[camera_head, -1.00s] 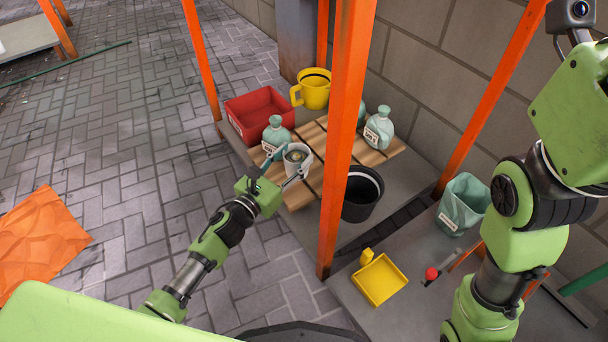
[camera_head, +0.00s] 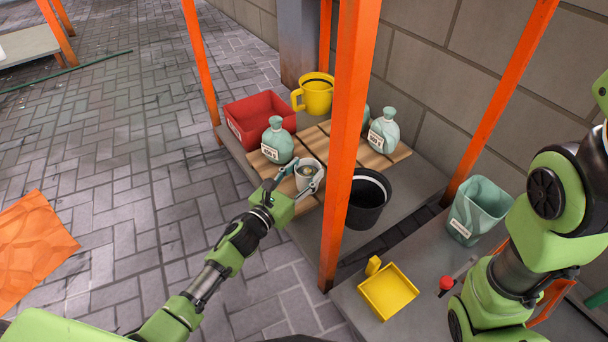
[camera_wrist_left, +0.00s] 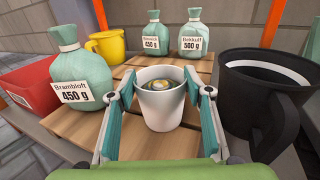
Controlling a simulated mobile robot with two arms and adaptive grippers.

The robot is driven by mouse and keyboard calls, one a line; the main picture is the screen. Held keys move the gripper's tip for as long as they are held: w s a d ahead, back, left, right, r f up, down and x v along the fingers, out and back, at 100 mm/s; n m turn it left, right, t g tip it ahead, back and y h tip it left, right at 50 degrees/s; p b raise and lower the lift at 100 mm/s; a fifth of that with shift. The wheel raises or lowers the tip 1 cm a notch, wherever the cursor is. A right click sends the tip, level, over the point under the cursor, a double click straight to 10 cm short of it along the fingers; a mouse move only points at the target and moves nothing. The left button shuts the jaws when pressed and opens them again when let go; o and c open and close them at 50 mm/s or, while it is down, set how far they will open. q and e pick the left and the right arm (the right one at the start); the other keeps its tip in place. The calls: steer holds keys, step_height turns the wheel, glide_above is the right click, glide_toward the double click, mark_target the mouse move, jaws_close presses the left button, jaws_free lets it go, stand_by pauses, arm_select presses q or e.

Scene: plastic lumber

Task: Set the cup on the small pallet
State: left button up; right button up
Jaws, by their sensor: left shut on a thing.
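The white cup (camera_wrist_left: 160,108) holds a dark drink with a pale top and stands upright between the fingers of my left gripper (camera_wrist_left: 163,105). The cup (camera_head: 308,172) also shows in the head view, at the near edge of the small wooden pallet (camera_head: 321,137). My left gripper (camera_head: 296,178) is shut on the cup's sides. The cup is over or on the pallet slats (camera_wrist_left: 170,143); I cannot tell whether its base touches them. My right arm is at the right of the head view, with its gripper out of view.
An orange post (camera_head: 346,140) rises close right of my left gripper. A yellow dustpan (camera_head: 388,290) lies nearer.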

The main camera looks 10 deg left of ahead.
arm_select(q)
steer(key=shift+f, duration=0.1)
steer(key=o, duration=1.3)
steer(key=shift+s, duration=0.15)
steer(key=p+v, duration=0.2)
steer(key=v, duration=0.9)
steer(key=shift+s+a, duration=0.2)
steer(key=shift+s, duration=0.1)
